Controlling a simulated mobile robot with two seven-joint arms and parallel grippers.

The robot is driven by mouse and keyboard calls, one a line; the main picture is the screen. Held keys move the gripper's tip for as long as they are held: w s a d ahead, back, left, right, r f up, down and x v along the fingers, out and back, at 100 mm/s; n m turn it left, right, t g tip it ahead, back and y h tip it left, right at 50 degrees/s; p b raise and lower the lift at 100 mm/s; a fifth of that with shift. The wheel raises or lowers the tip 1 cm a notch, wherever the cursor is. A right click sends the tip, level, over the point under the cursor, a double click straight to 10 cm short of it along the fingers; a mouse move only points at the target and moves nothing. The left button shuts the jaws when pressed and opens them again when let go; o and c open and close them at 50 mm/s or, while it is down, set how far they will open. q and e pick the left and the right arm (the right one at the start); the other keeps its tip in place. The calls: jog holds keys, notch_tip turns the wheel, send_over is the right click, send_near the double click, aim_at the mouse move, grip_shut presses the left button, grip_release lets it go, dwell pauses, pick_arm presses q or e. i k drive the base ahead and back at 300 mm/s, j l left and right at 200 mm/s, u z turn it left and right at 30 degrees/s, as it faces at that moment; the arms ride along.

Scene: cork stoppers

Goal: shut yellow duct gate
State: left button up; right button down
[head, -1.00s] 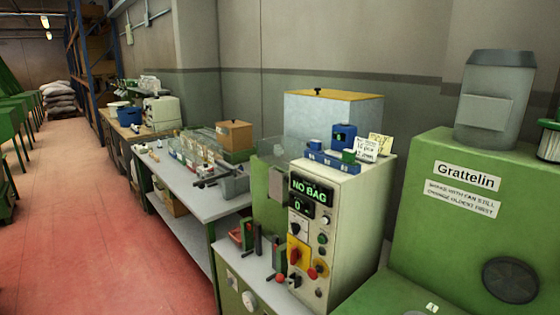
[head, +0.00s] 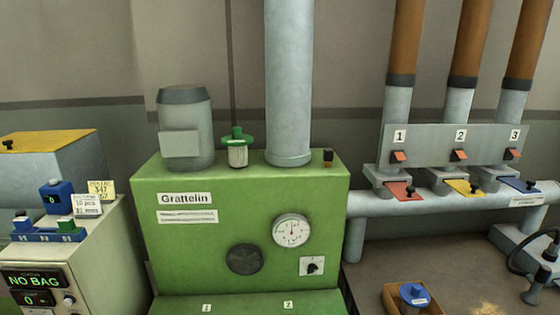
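The yellow duct gate (head: 464,188) is a flat yellow plate with a small black knob, in the head view at the right. It sits under the duct marked 2, at the horizontal grey pipe (head: 420,205). It sticks out toward me from its grey housing. A red gate (head: 402,192) is to its left under duct 1, and a blue gate (head: 520,185) is to its right under duct 3. Both also stick out toward me. Neither of my grippers shows in the head view.
The green Grattelin machine (head: 170,240) stands left of the gates, with a dial (head: 291,231) on its front. A cream control box (head: 95,255) is at the far left. Below the gates are an open box (head: 395,300) with a blue-topped item and a grey device (head: 530,245) with a black cable.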

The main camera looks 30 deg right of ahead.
aim_at(467, 190)
jog(key=z, duration=2.1)
